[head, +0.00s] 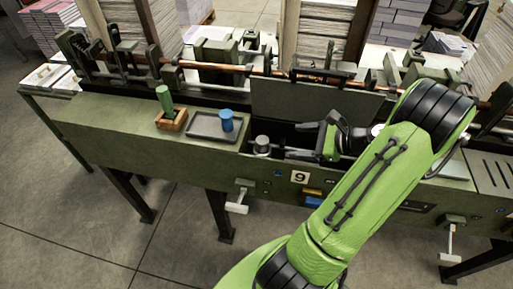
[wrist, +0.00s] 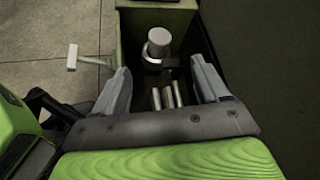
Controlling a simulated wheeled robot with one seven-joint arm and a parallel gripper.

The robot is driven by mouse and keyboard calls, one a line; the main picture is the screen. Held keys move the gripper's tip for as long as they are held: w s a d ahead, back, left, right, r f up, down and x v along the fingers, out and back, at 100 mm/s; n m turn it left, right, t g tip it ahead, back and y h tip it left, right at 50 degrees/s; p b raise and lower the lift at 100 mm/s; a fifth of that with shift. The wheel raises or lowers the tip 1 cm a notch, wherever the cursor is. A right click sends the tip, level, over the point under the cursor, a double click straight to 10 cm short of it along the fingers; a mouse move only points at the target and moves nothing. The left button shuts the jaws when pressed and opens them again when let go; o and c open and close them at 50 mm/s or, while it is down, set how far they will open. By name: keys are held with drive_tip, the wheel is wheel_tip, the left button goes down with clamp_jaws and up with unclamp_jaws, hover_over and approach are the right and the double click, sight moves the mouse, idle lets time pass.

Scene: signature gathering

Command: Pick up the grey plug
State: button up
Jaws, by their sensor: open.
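The grey plug (head: 262,143) is a small cylinder standing upright in the recessed bay of the green machine, just left of my gripper in the head view. My gripper (wrist: 160,78) is open and empty, with one grey finger on each side. In the head view my gripper (head: 300,141) points left toward the plug, apart from it, partly hidden by my own arm.
A blue cylinder (head: 226,121) stands on a dark tray (head: 196,126). A green cylinder (head: 164,98) stands in a wooden holder (head: 171,124). Metal rods (wrist: 166,96) lie between and below my fingers. The bay's walls (wrist: 128,38) and an upright dark panel (head: 310,104) border the space.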

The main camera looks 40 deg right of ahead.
sight(266, 141)
drive_tip(key=b+x, duration=0.3)
drive_tip(key=x, duration=0.9)
drive_tip(key=shift+s+r, duration=0.1)
drive_tip(key=shift+r, duration=0.05)
drive_tip(key=c, duration=1.1)
